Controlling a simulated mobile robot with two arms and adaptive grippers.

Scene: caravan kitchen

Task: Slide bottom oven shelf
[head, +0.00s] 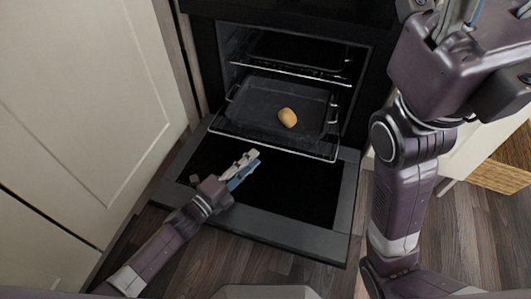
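The oven is open, its door (285,232) folded down flat. The bottom oven shelf (275,149) is a wire rack, its front bar showing above the door's inner edge. A dark baking tray (258,108) stands on it, with a round brown bread-like item (287,118) in the tray. My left gripper (257,157) is over the open door, just in front of the shelf's front bar in the picture. Its fingers lie close together; I cannot tell whether they touch the bar. My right arm rises at the right; its gripper seems partly in view (462,16), cut off at the top edge.
An upper oven rack (290,73) with a dark tray sits above the bottom shelf. Pale cabinet fronts (85,90) stand close on the left. Wooden floor (455,235) is clear at the right. A woven wooden surface (500,176) shows at the far right.

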